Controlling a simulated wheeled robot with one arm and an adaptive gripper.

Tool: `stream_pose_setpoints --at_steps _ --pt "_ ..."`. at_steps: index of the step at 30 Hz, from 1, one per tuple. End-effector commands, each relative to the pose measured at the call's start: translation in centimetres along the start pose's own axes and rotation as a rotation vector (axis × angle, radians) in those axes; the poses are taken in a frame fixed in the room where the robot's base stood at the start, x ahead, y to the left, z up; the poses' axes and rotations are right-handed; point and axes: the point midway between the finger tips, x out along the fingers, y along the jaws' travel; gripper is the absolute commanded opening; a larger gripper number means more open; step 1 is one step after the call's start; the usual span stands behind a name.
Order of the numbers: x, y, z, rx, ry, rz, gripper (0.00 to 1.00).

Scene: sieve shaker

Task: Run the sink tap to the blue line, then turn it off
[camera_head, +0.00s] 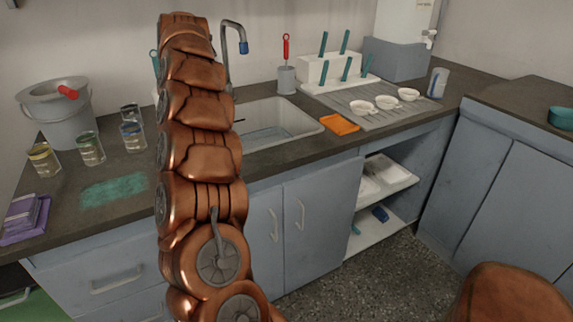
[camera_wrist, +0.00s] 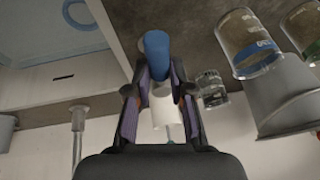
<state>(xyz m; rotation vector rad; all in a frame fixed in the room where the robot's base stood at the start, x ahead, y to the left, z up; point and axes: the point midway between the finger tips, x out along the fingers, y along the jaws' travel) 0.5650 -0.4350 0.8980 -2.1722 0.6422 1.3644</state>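The sink tap (camera_head: 226,58) rises behind the sink (camera_head: 300,122); its spout bends over to a blue tip (camera_head: 243,47). No water stream is discernible. My gripper (camera_wrist: 158,72) appears only in the wrist view, which looks upside down; my arm hides it in the head view. Its two fingers stand on either side of a blue cylinder (camera_wrist: 157,50). Whether they press on it is unclear, as is what the cylinder belongs to. A blue ring (camera_wrist: 85,14) lies in the sink, partly cut off by the frame. A thin metal post (camera_wrist: 78,130) stands beside the sink.
Several glass jars (camera_head: 91,150) and a grey bucket (camera_head: 65,120) stand left of the sink. An orange cloth (camera_head: 339,124) and a drainer (camera_head: 385,112) with white bowls lie to its right. A white cylinder (camera_wrist: 163,112) stands beyond my fingertips. My arm blocks part of the counter.

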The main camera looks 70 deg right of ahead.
Motion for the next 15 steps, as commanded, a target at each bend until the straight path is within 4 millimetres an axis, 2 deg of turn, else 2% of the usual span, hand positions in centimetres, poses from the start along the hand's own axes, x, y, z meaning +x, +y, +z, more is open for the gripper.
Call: stream_pose_setpoints --at_steps 1,8,15 --pt "0.07 -0.28 0.06 -0.003 -0.003 -0.003 0.27" --pt "0.03 -0.07 0.04 -0.001 -0.002 -0.002 0.51" --pt "0.01 0.02 0.02 0.000 -0.001 -0.001 0.51"
